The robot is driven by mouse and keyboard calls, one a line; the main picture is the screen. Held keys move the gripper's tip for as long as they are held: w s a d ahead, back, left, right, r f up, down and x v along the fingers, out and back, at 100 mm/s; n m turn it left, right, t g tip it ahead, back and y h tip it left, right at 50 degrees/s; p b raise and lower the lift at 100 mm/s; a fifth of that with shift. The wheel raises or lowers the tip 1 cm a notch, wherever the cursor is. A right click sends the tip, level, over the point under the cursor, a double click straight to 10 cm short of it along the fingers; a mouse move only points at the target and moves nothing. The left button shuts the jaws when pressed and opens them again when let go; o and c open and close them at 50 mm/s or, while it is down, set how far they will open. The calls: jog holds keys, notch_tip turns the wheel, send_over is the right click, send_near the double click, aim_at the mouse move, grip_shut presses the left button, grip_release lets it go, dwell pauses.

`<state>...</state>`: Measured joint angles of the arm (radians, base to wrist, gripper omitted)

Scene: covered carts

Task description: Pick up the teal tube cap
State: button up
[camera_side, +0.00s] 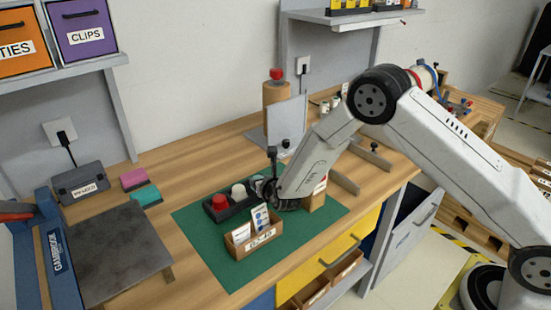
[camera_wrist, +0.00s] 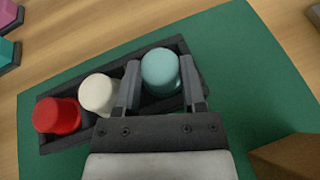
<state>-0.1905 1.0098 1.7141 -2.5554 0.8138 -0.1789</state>
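The teal tube cap (camera_wrist: 161,66) stands upright at the right end of a dark rack (camera_wrist: 72,146) in the wrist view. My gripper (camera_wrist: 161,82) has one finger on each side of it, close against its sides. I cannot tell whether the fingers press on it or stand just clear. In the side view my gripper (camera_side: 270,186) is down at the right end of the rack (camera_side: 227,211) and largely hides the teal cap. A white cap (camera_wrist: 97,93) and a red cap (camera_wrist: 57,116) sit in the same rack, left of my gripper.
The rack is on a green mat (camera_side: 215,268). Pink (camera_side: 133,179) and teal (camera_side: 146,196) blocks and a dark plate (camera_side: 118,250) lie left.

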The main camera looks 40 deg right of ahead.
grip_shut()
jog(key=shift+r, duration=0.1)
notch_tip(320, 180, up, 10)
dwell(0.6)
dwell(0.5)
